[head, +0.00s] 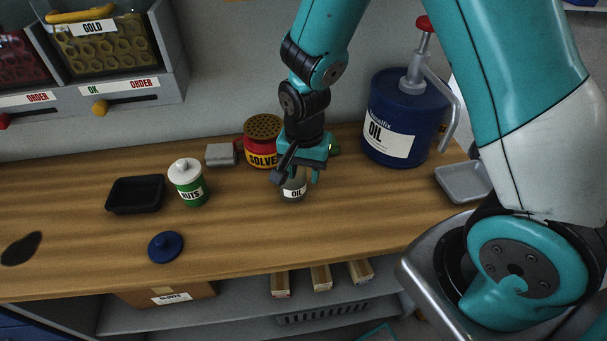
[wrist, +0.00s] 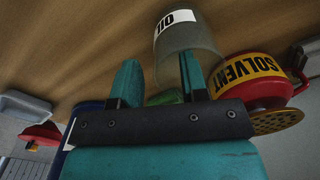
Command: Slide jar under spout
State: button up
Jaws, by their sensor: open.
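A small glass jar labelled OIL (head: 293,193) stands on the wooden bench; it also shows in the wrist view (wrist: 188,45). My gripper (head: 300,175) is open just above and around its top in the head view, hiding its upper part. In the wrist view one finger of my gripper (wrist: 160,65) overlaps the jar and the other is left of it; I cannot tell whether they touch it. The blue OIL pump container (head: 388,147) stands right of the jar, with a red knob and a grey spout (head: 453,105) bending down on its right side.
A red SOLVENT can (head: 262,152) stands close behind and left of the jar. A green-and-white NUTS pot (head: 188,183), black tray (head: 135,195), blue lid (head: 165,247) and grey block (head: 220,154) lie left. A grey tray (head: 460,183) lies near the spout. The bench front is mostly clear.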

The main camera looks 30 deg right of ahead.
jog(key=shift+f, duration=1)
grip_shut()
jog(key=shift+d, duration=0.1)
